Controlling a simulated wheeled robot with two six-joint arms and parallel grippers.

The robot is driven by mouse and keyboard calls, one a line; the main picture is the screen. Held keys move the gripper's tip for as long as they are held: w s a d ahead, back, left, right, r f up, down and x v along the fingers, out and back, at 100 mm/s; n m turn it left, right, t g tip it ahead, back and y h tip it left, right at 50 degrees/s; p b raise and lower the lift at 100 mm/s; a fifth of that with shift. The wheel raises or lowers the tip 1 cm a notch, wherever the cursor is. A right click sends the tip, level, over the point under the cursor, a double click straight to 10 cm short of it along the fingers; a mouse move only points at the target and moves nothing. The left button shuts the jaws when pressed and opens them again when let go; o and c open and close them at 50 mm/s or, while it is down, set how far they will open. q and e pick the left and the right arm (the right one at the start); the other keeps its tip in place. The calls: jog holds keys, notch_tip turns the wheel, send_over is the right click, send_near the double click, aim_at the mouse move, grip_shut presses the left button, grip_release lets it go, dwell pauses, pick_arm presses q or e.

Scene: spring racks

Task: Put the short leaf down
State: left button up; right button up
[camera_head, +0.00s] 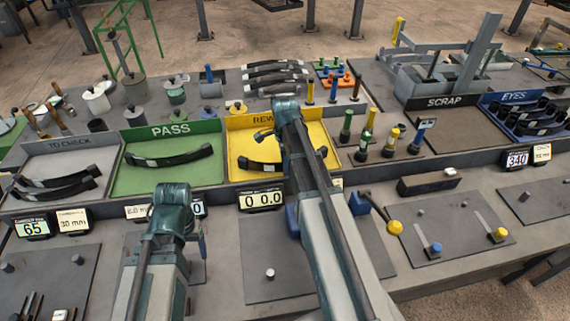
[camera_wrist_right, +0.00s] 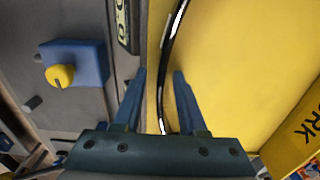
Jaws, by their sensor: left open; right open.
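In the right wrist view the leaf (camera_wrist_right: 167,60) runs between the two blue fingers of my right gripper (camera_wrist_right: 160,75), which is open, with a gap on each side. In the head view my right gripper (camera_head: 264,134) is over the back of the tray. Another leaf (camera_head: 168,159) lies in the green PASS tray (camera_head: 125,185). My left gripper (camera_head: 200,235) is over the bench front; its fingers are mostly hidden.
Two leaves (camera_head: 55,184) lie in the grey TO CHECK tray (camera_head: 85,150) at left. A blue block with a yellow knob (camera_wrist_right: 75,68) and a display (camera_head: 262,197) are close in front.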

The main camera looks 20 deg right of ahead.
jog(key=shift+r, duration=0.15)
notch_tip(320, 180, up, 12)
jog(key=p, duration=1.2)
jog(key=s+a+n, duration=0.9)
jog(key=a+n, duration=0.3)
jog(key=s+a+n+h, duration=0.1)
jog(key=s+a+n, duration=0.8)
jog(key=a+n, duration=0.3)
jog(key=shift+s+n, duration=0.25)
jog(key=shift+n, duration=0.15)
jog(key=shift+d, duration=0.1)
